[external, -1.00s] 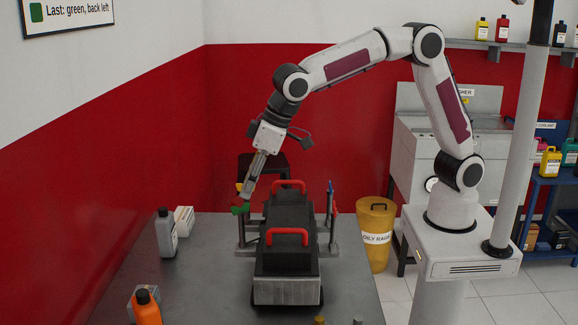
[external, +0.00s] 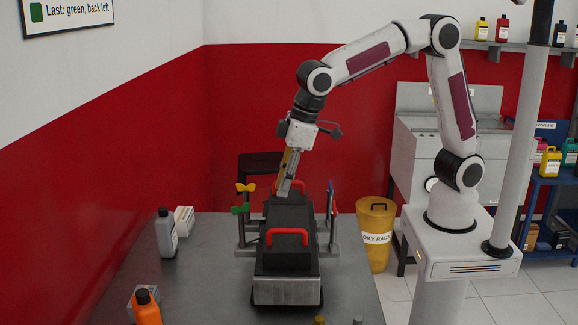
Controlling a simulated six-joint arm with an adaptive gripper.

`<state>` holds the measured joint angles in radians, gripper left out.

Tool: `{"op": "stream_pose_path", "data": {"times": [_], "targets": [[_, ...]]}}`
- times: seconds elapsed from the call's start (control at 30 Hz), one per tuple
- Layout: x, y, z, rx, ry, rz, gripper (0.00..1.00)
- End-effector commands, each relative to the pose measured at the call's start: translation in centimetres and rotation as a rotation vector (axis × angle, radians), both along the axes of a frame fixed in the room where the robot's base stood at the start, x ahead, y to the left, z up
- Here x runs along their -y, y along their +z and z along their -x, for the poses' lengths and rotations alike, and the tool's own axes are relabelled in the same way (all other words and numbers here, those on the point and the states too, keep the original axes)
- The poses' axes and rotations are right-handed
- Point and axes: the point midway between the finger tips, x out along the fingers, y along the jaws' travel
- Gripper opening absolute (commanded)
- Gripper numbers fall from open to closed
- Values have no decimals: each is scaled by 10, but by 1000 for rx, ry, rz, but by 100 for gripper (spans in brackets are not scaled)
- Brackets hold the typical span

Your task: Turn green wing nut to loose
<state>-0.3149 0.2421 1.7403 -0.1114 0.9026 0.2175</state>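The green wing nut (external: 240,209) sits on a post at the left side of the black block (external: 285,254), below and in front of a yellow wing nut (external: 246,187). Its wings look roughly level, but its exact angle is too small to tell.
A blue wing nut (external: 330,187) and a red one (external: 334,207) stand on posts to the right. A front red handle (external: 287,232) rises from the block. A grey bottle (external: 166,235) and an orange bottle (external: 147,308) stand on the left of the bench (external: 205,270).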

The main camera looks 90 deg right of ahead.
Motion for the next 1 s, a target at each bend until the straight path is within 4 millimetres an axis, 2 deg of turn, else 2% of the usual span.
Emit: {"op": "stream_pose_path", "data": {"times": [0.3, 1.0], "targets": [[18, 5, 34, -17, 17, 1, 21], [53, 16, 99, -22, 26, -7, 21]]}}
